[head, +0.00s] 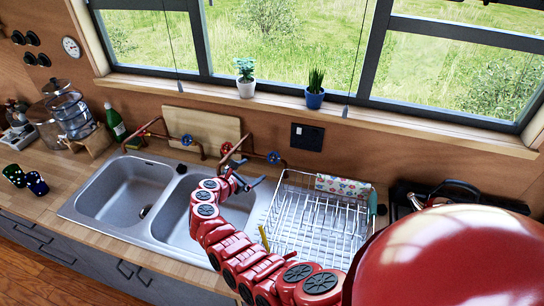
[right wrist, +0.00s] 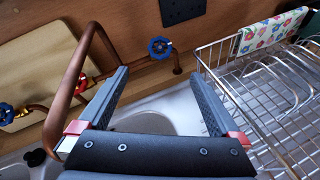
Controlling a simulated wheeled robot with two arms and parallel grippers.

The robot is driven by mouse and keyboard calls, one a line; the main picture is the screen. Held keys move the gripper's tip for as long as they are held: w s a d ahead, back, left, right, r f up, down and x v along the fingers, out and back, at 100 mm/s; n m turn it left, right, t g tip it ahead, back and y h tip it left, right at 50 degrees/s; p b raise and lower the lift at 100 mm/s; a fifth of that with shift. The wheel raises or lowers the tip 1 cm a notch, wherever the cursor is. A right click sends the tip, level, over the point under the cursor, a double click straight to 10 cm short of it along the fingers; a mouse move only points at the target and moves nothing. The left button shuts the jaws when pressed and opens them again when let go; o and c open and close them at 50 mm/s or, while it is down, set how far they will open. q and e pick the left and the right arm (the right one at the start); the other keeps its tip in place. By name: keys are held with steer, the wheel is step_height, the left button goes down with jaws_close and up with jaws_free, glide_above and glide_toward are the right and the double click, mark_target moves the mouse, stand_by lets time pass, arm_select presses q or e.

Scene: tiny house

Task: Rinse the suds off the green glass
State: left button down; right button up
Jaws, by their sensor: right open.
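A dark green glass-like item with pale spots (head: 14,175) lies on the counter left of the sink, beside a dark blue one (head: 36,184). I cannot tell whether the spots are suds. The steel sink has a left basin (head: 122,192) and a right basin (head: 178,222). A copper tap (head: 226,149) with a blue knob (head: 273,158) rises behind the right basin. My right gripper (head: 247,180) is open and empty near this tap; in the right wrist view its fingers (right wrist: 160,74) are apart, with the copper pipe (right wrist: 78,75) left of them. My left gripper is not in view.
A wire dish rack (head: 312,222) stands right of the sink, with a patterned cloth (head: 345,187) at its back. A second copper tap (head: 150,130) is at the left basin. A green bottle (head: 115,122) and a wooden board (head: 203,130) stand behind. Plants line the sill.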

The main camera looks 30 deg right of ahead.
steer(key=b, duration=0.4)
glide_toward(273, 158)
steer(key=b+x, duration=0.9)
steer(key=shift+w+d+f+b, duration=0.1)
steer(key=shift+f+b, duration=0.25)
steer(key=shift+f, duration=0.05)
steer(key=shift+w+d+b, duration=0.25)
steer(key=shift+d+b, duration=0.25)
steer(key=shift+b, duration=0.1)
steer(key=shift+r, duration=0.1)
